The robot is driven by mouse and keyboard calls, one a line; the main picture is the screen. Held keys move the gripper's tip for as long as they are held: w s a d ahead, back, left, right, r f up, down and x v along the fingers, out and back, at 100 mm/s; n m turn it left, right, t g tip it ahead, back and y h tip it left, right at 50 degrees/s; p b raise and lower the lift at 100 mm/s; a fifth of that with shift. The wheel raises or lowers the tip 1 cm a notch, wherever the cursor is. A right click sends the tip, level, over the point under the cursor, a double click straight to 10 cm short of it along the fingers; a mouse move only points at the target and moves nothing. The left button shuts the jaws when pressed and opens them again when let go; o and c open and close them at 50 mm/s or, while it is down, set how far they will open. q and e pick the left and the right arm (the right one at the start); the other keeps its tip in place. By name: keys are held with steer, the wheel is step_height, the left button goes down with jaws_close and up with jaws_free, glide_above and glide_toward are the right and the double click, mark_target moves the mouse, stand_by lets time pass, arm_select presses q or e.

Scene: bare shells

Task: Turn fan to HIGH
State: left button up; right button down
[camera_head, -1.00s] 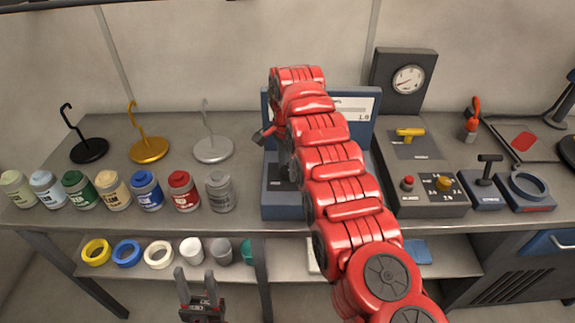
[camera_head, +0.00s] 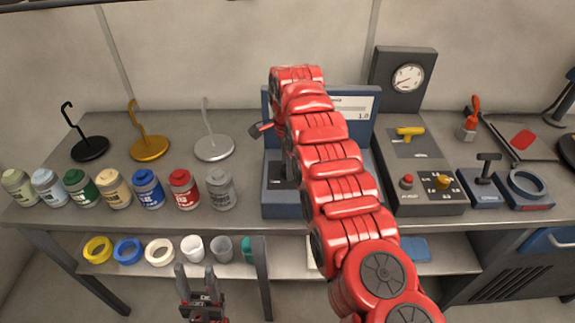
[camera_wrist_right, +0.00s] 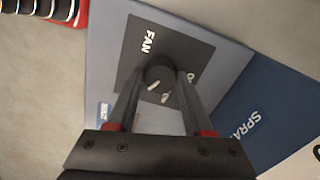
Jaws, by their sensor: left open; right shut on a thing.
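The fan knob (camera_wrist_right: 158,74) is a dark round knob with pale marks, on a black plate (camera_wrist_right: 126,62) lettered FAN on a blue panel. My right gripper (camera_wrist_right: 160,82) has one finger on each side of the knob and is shut on it. The setting that the knob points to cannot be read. In the head view the red right arm covers much of the blue unit (camera_head: 277,209) and hides the right gripper and knob. My left gripper (camera_head: 196,270) is open and empty, low in front of the shelf.
Several coloured jars (camera_head: 147,190) line the bench's left front edge, with hook stands (camera_head: 149,147) behind them. A control box (camera_head: 420,200) with a red button, yellow knob and gauge (camera_head: 408,78) stands right of my arm. Rings and cups lie on the lower shelf (camera_head: 205,269).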

steer(key=shift+c, duration=1.5)
jaws_free()
step_height(320, 180, up, 3)
steer(key=shift+d+f+p, duration=0.1)
steer(key=shift+p, duration=0.2)
step_height(320, 180, up, 15)
steer(key=p, duration=1.4)
steer(key=shift+f, duration=0.2)
